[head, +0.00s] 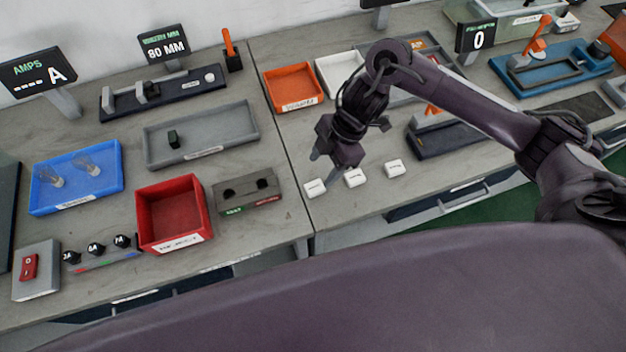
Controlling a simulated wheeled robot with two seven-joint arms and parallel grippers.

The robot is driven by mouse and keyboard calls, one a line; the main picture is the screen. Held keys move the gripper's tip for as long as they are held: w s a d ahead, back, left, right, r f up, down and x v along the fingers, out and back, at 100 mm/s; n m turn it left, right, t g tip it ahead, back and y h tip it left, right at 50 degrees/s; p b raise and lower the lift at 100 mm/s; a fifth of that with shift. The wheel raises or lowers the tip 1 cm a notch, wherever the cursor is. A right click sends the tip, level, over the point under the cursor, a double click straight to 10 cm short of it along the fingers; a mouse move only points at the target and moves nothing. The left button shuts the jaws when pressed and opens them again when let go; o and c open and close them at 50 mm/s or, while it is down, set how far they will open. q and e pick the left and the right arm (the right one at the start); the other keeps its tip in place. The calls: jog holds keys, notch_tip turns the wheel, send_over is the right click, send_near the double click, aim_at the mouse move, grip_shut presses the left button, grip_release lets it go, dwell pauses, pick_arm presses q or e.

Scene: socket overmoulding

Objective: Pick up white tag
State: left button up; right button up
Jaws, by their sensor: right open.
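Three small white tags lie in a row near the front edge of the right-hand table: a left one (315,188), a middle one (355,179) and a right one (394,167). Each seems to bear small dark marks, too small to read. My right gripper (333,168) points down just behind and above the left and middle tags. It is open, with nothing visible between its fingers. One fingertip shows close to the middle tag; I cannot tell whether it touches. My left gripper is not in view.
An orange tray (293,87) and a white tray (338,72) stand behind my right arm. A dark fixture (448,140) lies right of the tags. Left of the table seam are a grey two-hole block (247,191), a red bin (172,213) and a grey tray (202,134).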

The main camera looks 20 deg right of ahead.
aim_at(313, 188)
jog(key=shift+x, duration=1.05)
jog(key=x, duration=0.1)
jog(key=p+x, duration=0.1)
jog(key=x, duration=0.1)
jog(key=shift+s+d+f, duration=0.1)
jog(key=shift+s+f, duration=0.2)
jog(key=shift+f, duration=0.6)
jog(key=c, duration=0.9)
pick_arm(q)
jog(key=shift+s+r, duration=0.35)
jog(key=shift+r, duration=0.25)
pick_arm(e)
jog(key=shift+c, duration=0.7)
jog(key=shift+r, duration=0.15)
